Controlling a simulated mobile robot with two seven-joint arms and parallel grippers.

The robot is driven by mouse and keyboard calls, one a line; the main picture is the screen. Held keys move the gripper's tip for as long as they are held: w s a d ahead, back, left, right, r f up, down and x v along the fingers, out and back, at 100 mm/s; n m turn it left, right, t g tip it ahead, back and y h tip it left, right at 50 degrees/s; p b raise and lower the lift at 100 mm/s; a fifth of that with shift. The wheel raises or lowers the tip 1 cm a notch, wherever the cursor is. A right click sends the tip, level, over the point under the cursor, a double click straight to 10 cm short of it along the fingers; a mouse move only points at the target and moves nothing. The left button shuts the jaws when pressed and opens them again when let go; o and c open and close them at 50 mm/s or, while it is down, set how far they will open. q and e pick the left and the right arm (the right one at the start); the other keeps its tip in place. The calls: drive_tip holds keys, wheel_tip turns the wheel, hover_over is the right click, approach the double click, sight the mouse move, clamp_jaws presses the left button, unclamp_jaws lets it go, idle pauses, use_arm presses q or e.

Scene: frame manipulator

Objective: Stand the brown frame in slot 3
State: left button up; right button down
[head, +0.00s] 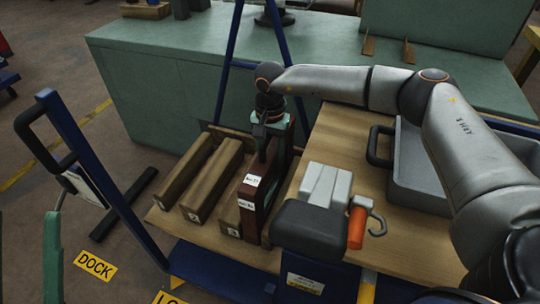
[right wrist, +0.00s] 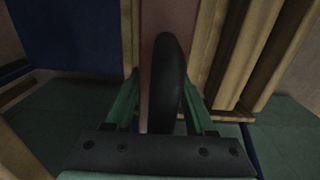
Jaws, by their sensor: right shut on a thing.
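The brown frame (head: 293,145) is a thin, upright, dark red-brown piece with white labels on its near edge. It stands at the right part of the wooden slotted rack (head: 183,172), beside the rail marked 3. Its lower edge is hidden, so I cannot tell whether it touches the slot floor. My right gripper (head: 268,118) reaches down from above and is shut on the frame's top. In the right wrist view the frame (right wrist: 152,28) shows behind a dark rounded part between the green fingers, with wooden rails to the right.
A grey tray (head: 432,196) sits on the wooden tabletop at right. Pale blocks (head: 326,184), a dark box and an orange-handled hook (head: 357,226) lie close right of the rack. A blue post (head: 100,160) rises at left, a green bench (head: 150,85) behind.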

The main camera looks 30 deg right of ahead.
use_arm(q)
drive_tip(key=shift+f, duration=0.1)
use_arm(e)
drive_tip(key=shift+w+f, duration=0.1)
drive_tip(key=shift+f, duration=0.1)
drive_tip(key=shift+c, duration=1.2)
unclamp_jaws()
wheel_tip(320, 180, up, 7)
drive_tip(key=shift+f+p, duration=0.15)
drive_tip(key=shift+p, duration=0.9)
use_arm(q)
drive_tip(key=w+f+n+y+p, duration=0.1)
drive_tip(key=w+f+n+y, duration=0.3)
drive_tip(key=y, duration=0.1)
drive_tip(key=shift+w+a+f+y, duration=0.15)
drive_tip(key=shift+w+a+y, duration=0.15)
drive_tip(key=shift+a+y, duration=0.15)
use_arm(e)
wheel_tip(320, 180, up, 6)
drive_tip(key=shift+f, duration=0.25)
